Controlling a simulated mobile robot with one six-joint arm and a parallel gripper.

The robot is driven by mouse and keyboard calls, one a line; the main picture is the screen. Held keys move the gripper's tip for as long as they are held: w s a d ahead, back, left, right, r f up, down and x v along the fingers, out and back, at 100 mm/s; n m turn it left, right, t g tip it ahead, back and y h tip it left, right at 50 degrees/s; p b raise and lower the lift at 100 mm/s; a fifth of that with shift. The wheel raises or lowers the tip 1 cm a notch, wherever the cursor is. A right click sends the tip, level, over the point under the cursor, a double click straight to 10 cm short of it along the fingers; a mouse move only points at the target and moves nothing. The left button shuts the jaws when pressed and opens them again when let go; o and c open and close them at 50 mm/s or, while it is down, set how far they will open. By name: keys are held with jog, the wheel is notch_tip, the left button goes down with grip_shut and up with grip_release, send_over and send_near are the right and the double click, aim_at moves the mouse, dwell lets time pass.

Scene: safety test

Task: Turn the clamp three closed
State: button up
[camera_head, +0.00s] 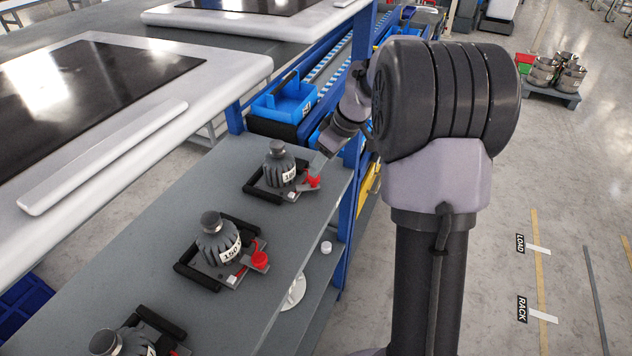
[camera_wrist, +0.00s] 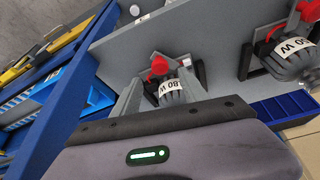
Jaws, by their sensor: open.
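Several dark ribbed lamp units sit in fixtures with red clamps along a grey shelf (camera_head: 205,190). I cannot tell from the labels which clamp is number three. The farthest lamp unit (camera_head: 279,165) has a red clamp (camera_head: 312,181) at its right side. My gripper (camera_head: 327,149) is above and just beyond that clamp, apart from it. The middle lamp (camera_head: 217,240) has a red clamp (camera_head: 260,259).
A near lamp unit (camera_head: 120,343) is partly cut off. A blue post (camera_head: 355,200) stands close to my arm at the shelf's right end. Blue bins (camera_head: 283,103) lie behind. Open floor is at right.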

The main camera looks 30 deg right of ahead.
jog(key=b+x, duration=0.1)
jog(key=x, duration=0.5)
jog(key=shift+r, duration=0.1)
grip_shut()
